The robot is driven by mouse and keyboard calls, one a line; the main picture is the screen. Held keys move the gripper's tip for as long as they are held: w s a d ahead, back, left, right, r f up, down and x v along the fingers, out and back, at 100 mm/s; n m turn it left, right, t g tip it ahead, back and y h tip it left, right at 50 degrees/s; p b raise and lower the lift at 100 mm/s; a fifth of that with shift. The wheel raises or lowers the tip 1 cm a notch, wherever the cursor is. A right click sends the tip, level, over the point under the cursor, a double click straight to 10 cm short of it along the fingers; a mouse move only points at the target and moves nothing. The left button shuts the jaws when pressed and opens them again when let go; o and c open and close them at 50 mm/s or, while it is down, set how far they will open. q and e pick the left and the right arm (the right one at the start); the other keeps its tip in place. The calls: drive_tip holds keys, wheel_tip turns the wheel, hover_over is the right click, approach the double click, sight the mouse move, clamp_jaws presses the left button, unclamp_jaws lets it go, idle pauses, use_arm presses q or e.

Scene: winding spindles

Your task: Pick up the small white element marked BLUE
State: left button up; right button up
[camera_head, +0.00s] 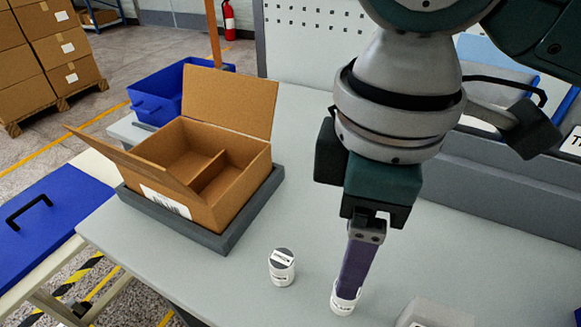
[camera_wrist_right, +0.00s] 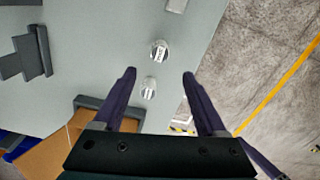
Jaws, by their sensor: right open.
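Two small white cylinders stand on the grey table in the head view. The left one (camera_head: 282,267) has a dark top with a white label and stands free. The right one (camera_head: 343,304) is partly hidden behind my right gripper (camera_head: 353,275), whose purple fingers point down at it. In the right wrist view my right gripper (camera_wrist_right: 158,74) is open and empty. Two white elements show there, one beyond the fingertips (camera_wrist_right: 159,50) and one (camera_wrist_right: 149,87) in the gap between the fingers as seen. The markings are too small to read. My left gripper is not in view.
An open cardboard box (camera_head: 222,191) with a divider sits on a dark grey tray (camera_head: 245,222) at left. A light grey block (camera_head: 435,314) stands at the front edge of the view. A blue bin (camera_head: 165,95) is behind the box.

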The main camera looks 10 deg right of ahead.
sight(341, 307)
drive_tip(key=f, duration=0.4)
drive_tip(key=shift+s+d, duration=0.15)
drive_tip(key=shift+d, duration=0.05)
wheel_tip(341, 307, down, 6)
drive_tip(key=shift+d+r+b, duration=0.1)
drive_tip(key=shift+b, duration=0.6)
clamp_jaws()
